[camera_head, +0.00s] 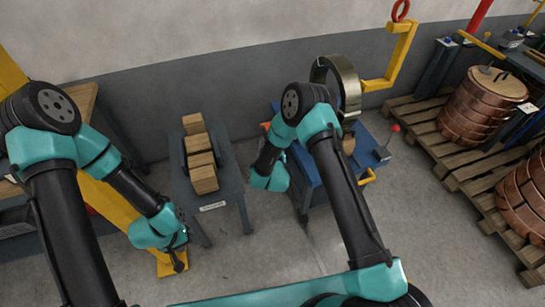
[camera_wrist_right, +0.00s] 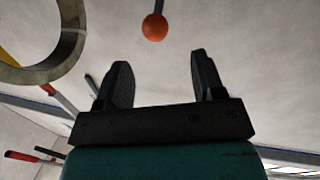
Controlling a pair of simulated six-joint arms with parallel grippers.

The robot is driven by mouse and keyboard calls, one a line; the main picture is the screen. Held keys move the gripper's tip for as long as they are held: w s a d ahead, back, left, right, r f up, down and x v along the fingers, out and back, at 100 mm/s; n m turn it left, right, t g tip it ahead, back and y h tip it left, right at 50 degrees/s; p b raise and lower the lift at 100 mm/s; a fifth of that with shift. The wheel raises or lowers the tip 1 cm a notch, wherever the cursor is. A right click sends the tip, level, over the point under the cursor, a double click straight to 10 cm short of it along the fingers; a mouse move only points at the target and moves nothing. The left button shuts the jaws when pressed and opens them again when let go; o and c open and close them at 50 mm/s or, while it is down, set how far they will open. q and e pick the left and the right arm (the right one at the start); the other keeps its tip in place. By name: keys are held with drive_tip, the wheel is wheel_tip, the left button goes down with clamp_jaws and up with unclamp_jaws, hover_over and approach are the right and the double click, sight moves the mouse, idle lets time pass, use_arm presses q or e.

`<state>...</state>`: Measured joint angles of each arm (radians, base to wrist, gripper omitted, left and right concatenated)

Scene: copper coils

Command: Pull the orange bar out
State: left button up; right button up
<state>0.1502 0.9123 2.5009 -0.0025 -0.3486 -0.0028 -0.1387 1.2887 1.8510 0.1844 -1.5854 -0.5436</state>
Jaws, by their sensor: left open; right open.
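In the right wrist view a round orange knob (camera_wrist_right: 155,27) sits on the end of a thin dark rod, just beyond the fingertips. In the head view a small red-orange knob (camera_head: 395,128) shows beside the blue cart; I cannot tell if it is the same one. My right gripper (camera_wrist_right: 160,72) is open and empty, with the knob ahead of the gap and apart from the fingers. In the head view the right fingers are hidden behind my wrist. My left gripper (camera_head: 180,256) hangs at the lower left, open, away from the knob.
A bench (camera_head: 238,186) holds several wooden blocks (camera_head: 202,172). Copper coils (camera_head: 470,115) stand on pallets (camera_head: 437,134) at right. The floor at lower middle is clear.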

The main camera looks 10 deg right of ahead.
drive_tip(key=s, duration=0.7)
drive_tip(key=shift+a, duration=0.2)
drive_tip(key=s+d+f+m+g+y, duration=0.1)
drive_tip(key=s+d+f+g+y, duration=0.15)
drive_tip(key=s+g, duration=0.25)
drive_tip(key=s+d+f+m+g+y, duration=0.1)
drive_tip(key=s+d+f+g, duration=0.3)
drive_tip(key=s, duration=0.1)
drive_tip(key=s+d+g, duration=0.2)
drive_tip(key=s+g, duration=0.2)
drive_tip(key=s, duration=0.4)
drive_tip(key=s+d+r+m+g+y, duration=0.1)
drive_tip(key=s+g, duration=0.3)
drive_tip(key=s, duration=0.4)
drive_tip(key=shift+s+d+r, duration=0.15)
drive_tip(key=shift+s+d, duration=0.2)
drive_tip(key=shift+d, duration=0.2)
